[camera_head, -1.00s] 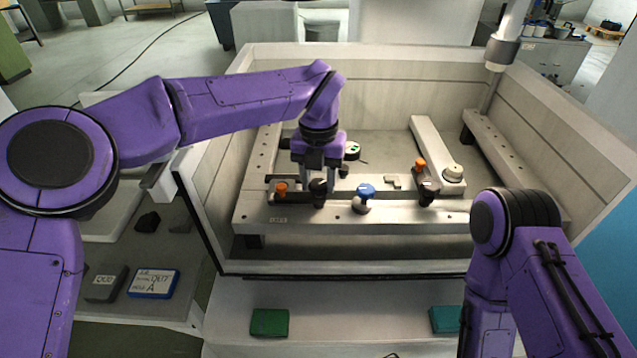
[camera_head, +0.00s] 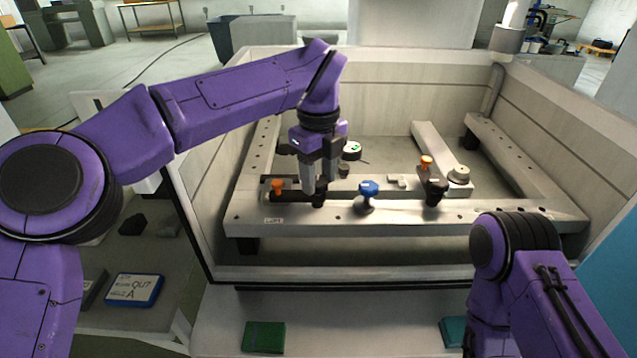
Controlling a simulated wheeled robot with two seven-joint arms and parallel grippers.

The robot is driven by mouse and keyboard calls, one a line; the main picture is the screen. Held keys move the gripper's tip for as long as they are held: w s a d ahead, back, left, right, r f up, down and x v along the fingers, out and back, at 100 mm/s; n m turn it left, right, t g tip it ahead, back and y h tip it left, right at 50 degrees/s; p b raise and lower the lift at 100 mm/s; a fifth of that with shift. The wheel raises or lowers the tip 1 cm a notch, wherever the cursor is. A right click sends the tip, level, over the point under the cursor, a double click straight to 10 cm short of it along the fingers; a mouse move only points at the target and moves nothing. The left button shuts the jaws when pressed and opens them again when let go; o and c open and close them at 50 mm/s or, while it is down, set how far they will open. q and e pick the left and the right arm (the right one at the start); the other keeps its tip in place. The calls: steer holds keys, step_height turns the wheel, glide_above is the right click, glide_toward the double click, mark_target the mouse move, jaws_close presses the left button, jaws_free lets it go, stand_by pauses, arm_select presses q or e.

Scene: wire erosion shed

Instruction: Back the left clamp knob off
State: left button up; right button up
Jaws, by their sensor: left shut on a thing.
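My left gripper (camera_head: 319,194) points straight down in the tank and is shut on the left clamp's black knob (camera_head: 319,202). Its fingers hide the upper part of the knob. The left clamp's dark bar lies along the front rail (camera_head: 300,222), with an orange post (camera_head: 277,187) at its left end. The right clamp has its own black knob (camera_head: 435,197) and an orange post (camera_head: 426,163). My right gripper is out of view; only my right arm shows at the lower right.
A blue-topped knob (camera_head: 368,188) stands just right of my left gripper. A round dial (camera_head: 351,150) is behind it. The tank's front wall (camera_head: 350,272) is a raised edge. A green block (camera_head: 264,337) lies on the shelf in front. A labelled tablet (camera_head: 134,289) lies at left.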

mark_target(319, 181)
arm_select(q)
steer(key=n+b, duration=0.2)
steer(key=n, duration=0.2)
steer(key=shift+w+f+b, duration=0.1)
steer(key=shift+f+b, duration=0.05)
steer(key=shift+b, duration=0.25)
steer(key=shift+n+b, duration=0.55)
steer(key=shift+n, duration=0.65)
steer(key=o, duration=1.1)
steer(key=shift+c, duration=0.2)
steer(key=shift+r, duration=0.2)
step_height(319, 181, up, 10)
steer(key=p, duration=0.4)
steer(key=shift+r, duration=0.25)
steer(key=shift+p, duration=0.35)
